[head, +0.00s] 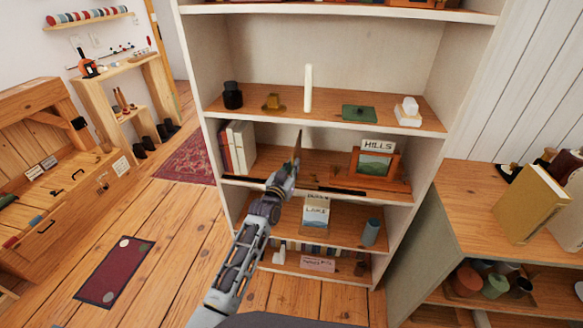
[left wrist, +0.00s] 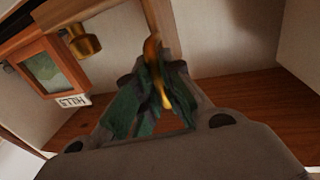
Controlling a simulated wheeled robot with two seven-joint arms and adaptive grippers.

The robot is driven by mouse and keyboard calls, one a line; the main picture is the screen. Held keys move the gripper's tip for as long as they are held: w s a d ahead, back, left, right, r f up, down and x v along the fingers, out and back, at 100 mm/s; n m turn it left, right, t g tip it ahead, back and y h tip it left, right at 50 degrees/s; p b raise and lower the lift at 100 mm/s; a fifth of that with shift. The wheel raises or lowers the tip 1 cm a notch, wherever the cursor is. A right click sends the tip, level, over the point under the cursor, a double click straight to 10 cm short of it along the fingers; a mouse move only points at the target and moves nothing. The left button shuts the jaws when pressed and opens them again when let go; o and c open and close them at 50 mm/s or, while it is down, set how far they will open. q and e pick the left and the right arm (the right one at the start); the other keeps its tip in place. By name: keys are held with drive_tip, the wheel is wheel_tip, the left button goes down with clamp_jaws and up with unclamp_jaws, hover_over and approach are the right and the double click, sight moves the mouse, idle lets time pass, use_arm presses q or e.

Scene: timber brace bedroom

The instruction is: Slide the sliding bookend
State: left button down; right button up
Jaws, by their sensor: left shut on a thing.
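The sliding bookend (head: 297,146) shows in the head view as a thin upright brownish-gold plate on the middle shelf, right of the books. My left gripper (head: 285,172) reaches in from the front and meets its front edge. In the left wrist view, my left gripper (left wrist: 152,85) has its green-padded fingers closed around a gold part of the bookend (left wrist: 153,52). The fingers hide much of that part. My right gripper is not in view.
Several books (head: 238,148) stand at the left of this shelf (head: 258,172). A framed HILLS picture (head: 375,165) stands at the right; the shelf between is largely clear. The shelf above (head: 325,110) bounds the space. A cabinet (head: 465,215) stands close on the right.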

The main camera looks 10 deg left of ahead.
use_arm(q)
drive_tip(key=c, duration=1.5)
unclamp_jaws()
drive_tip(key=shift+s, duration=0.1)
drive_tip(key=shift+v, duration=5.9)
drive_tip(key=shift+a, duration=0.1)
